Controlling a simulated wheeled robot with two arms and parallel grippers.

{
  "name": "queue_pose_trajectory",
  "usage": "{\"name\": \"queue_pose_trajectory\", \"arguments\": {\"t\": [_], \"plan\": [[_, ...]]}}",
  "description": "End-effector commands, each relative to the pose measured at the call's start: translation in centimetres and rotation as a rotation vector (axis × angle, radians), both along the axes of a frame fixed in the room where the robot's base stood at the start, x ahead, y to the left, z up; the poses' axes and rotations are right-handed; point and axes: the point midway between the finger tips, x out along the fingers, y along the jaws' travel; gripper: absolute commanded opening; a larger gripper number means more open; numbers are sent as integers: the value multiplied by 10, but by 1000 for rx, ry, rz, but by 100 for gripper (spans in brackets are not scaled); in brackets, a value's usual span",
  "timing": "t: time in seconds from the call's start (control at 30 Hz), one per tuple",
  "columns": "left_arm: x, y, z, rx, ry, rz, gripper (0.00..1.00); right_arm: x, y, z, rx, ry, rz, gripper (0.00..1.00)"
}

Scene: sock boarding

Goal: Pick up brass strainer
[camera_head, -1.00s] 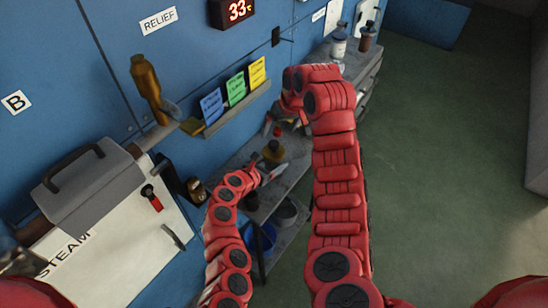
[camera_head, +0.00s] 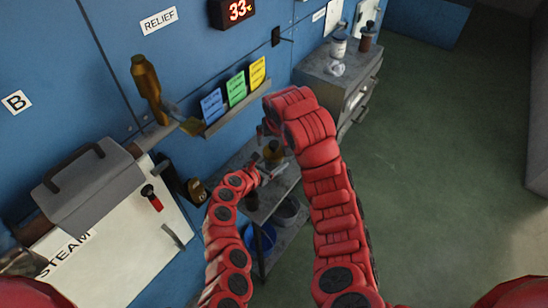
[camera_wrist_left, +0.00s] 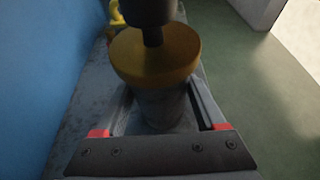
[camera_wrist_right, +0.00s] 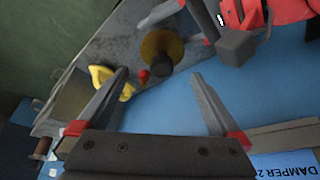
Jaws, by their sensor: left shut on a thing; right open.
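A brass, cup-shaped piece with a dark knob, which I take for the brass strainer (camera_head: 273,154), is upright over the low grey shelf. It also shows in the left wrist view (camera_wrist_left: 155,58), with a grey body below the brass. My left gripper (camera_wrist_left: 160,88) is shut on it, one finger on each side of the grey body. My right gripper (camera_wrist_right: 160,76) is open and empty, facing the strainer (camera_wrist_right: 160,42) from above. In the head view the right gripper (camera_head: 264,134) is just above the strainer, partly hidden by its wrist.
A yellow object (camera_wrist_right: 103,80) and a small red ball (camera_wrist_right: 143,74) lie near the strainer. The blue wall (camera_head: 200,70) is close on the left. Open green floor (camera_head: 430,150) lies to the right.

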Motion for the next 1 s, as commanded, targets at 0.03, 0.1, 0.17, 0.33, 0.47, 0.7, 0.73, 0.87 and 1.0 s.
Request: {"name": "queue_pose_trajectory", "arguments": {"t": [0.03, 0.1, 0.17, 0.33, 0.47, 0.7, 0.73, 0.87, 1.0], "plan": [[0, 0, 0, 0, 0, 1, 0, 1, 1, -4, 0, 2, 1, 100], [0, 0, 0, 0, 0, 1, 0, 3, 1, -8, -2, 1, 1, 100], [0, 0, 0, 0, 0, 1, 0, 4, 1, -12, -2, 1, 2, 100], [0, 0, 0, 0, 0, 1, 0, 10, 5, -35, -3, 4, 1, 100], [0, 0, 0, 0, 0, 1, 0, 16, 6, -49, -1, 5, 0, 100], [0, 0, 0, 0, 0, 1, 0, 20, 6, -56, 0, -2, 2, 100], [0, 0, 0, 0, 0, 1, 0, 21, 6, -56, 0, -2, 2, 100], [0, 0, 0, 0, 0, 1, 0, 20, 6, -56, 0, -2, 1, 93], [0, 0, 0, 0, 0, 1, 0, 20, 6, -56, 0, -2, 1, 68]]}}
